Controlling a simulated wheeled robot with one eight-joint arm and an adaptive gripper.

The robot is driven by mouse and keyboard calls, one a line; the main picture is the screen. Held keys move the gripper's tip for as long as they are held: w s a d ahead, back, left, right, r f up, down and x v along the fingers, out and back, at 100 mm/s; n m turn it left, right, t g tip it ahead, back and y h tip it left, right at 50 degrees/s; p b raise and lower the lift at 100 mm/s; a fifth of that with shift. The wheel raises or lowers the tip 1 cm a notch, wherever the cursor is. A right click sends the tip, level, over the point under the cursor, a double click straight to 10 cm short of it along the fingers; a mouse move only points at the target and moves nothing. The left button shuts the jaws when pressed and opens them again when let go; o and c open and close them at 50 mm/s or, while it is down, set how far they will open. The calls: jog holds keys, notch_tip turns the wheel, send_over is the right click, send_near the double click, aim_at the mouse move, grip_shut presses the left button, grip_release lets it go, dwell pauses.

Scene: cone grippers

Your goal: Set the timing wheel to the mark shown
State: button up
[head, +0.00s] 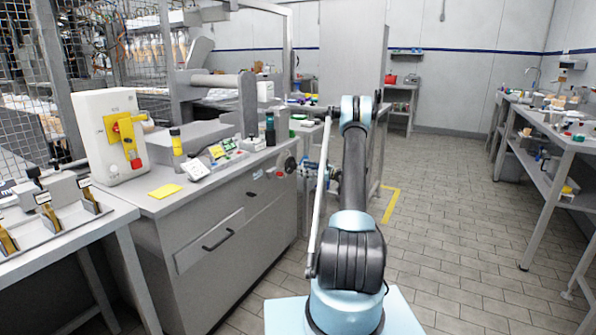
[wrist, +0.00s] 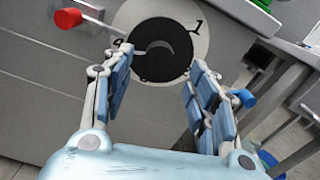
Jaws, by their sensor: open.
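The timing wheel, a round black knob (wrist: 160,48), sits on a pale round dial plate (wrist: 201,40) on the grey cabinet face. A "1" shows on the plate at upper right; another mark at left is partly covered. A curved light grey shape shows on the wheel's face. My gripper (wrist: 160,62) is open, one blue-padded finger on each side of the wheel's lower part. Contact cannot be told. In the head view the wheel (head: 290,164) is small, on the cabinet's right end; my gripper is not clearly seen there.
A red knob (wrist: 68,19) on a metal rod sticks out left of the wheel. A blue knob (wrist: 243,97) lies beyond the right finger. On the cabinet top stand a yellow-and-white switch box (head: 112,137), a yellow note (head: 165,190) and small panels. The tiled floor at right is clear.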

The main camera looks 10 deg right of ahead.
aim_at(296, 166)
jog(key=shift+x, duration=2.15)
jog(key=c, duration=1.1)
